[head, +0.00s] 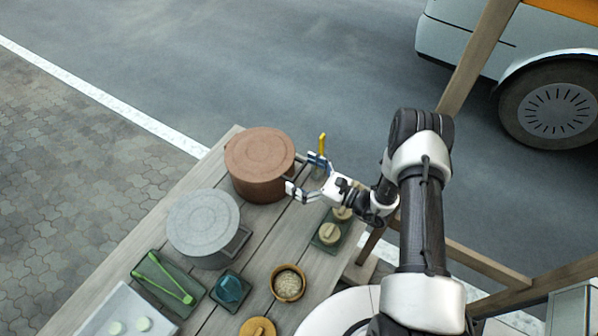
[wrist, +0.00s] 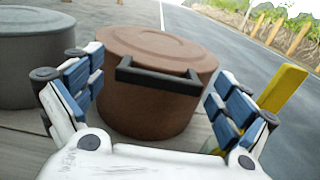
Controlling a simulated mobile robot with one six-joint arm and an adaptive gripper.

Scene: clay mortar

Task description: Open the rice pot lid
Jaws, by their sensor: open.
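A round brown pot (head: 257,182) with a flat lid (head: 260,149) stands at the far end of the wooden table, lid in place. It fills the middle of the wrist view (wrist: 150,105), with a dark bar handle (wrist: 157,82) projecting from its upper side towards me. My gripper (head: 304,174) is open at the pot's right side, its blue-padded fingers spread either side of the handle in the wrist view. It holds nothing; whether a finger touches the pot, I cannot tell. A grey pot (head: 203,226) with a closed lid stands nearer. Which pot holds rice is not visible.
A yellow upright piece (head: 322,144) stands close beside my gripper, beyond it. Several small dishes cover the near table, including a wooden bowl (head: 288,283), a teal item on a tray (head: 230,289) and green tongs (head: 163,277). A wooden post (head: 478,55) rises at right.

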